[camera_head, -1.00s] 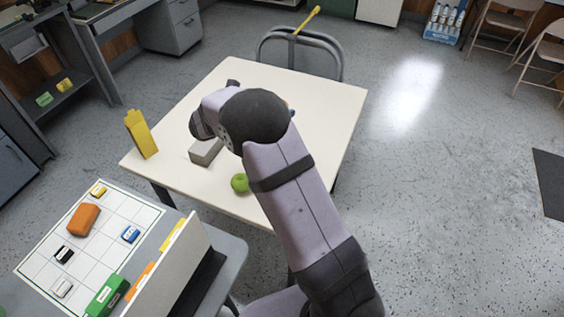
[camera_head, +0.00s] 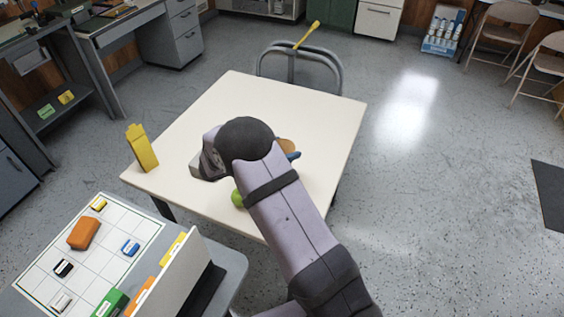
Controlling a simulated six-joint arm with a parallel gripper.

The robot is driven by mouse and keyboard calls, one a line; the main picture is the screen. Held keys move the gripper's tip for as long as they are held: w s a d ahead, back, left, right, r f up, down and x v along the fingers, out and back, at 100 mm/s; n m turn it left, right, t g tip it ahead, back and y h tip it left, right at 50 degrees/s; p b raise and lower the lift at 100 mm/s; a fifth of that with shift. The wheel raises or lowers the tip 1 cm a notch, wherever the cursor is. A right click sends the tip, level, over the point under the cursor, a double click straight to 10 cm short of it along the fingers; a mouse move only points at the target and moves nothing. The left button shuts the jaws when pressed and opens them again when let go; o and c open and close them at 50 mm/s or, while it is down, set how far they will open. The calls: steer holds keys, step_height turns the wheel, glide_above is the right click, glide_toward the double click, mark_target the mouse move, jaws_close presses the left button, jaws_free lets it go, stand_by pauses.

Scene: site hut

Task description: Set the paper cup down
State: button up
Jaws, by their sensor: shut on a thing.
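I cannot make out the paper cup in the head view. My own arm crosses the table (camera_head: 310,112), and its dark rounded joint and wrist cover the middle of the tabletop. The cream tabletop is bare at the back and along the right side.
A yellow carton (camera_head: 141,148) stands at the table's left corner. A grey chair (camera_head: 330,62) stands behind. A gridded board (camera_head: 45,262) lies front left.

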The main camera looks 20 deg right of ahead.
steer(key=shift+f+p, duration=0.4)
steer(key=shift+f, duration=2.35)
steer(key=shift+f, duration=0.2)
steer(key=o, duration=1)
steer(key=shift+r, duration=0.2)
